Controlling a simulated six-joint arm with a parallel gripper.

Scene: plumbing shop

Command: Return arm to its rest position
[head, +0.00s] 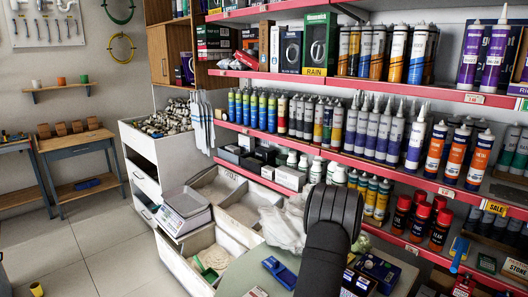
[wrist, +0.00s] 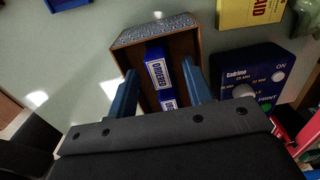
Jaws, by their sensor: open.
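My gripper (wrist: 160,65) shows in the wrist view with its two blue fingers apart. Between and beyond them is an open brown box (wrist: 125,58) with a grey speckled end. Small blue-and-white packs (wrist: 158,69) lie inside it. The fingers overlap the box's sides in the picture; I cannot tell whether they touch it. The gripper's body hides the box's near end.
A dark blue device (wrist: 262,75) with knobs and a yellow box (wrist: 250,12) sit close to the right of the brown box. A blue item (head: 280,272) lies on the table. Red-edged shelves (head: 300,148) of tubes stand behind my arm. Open floor (head: 90,250) lies left.

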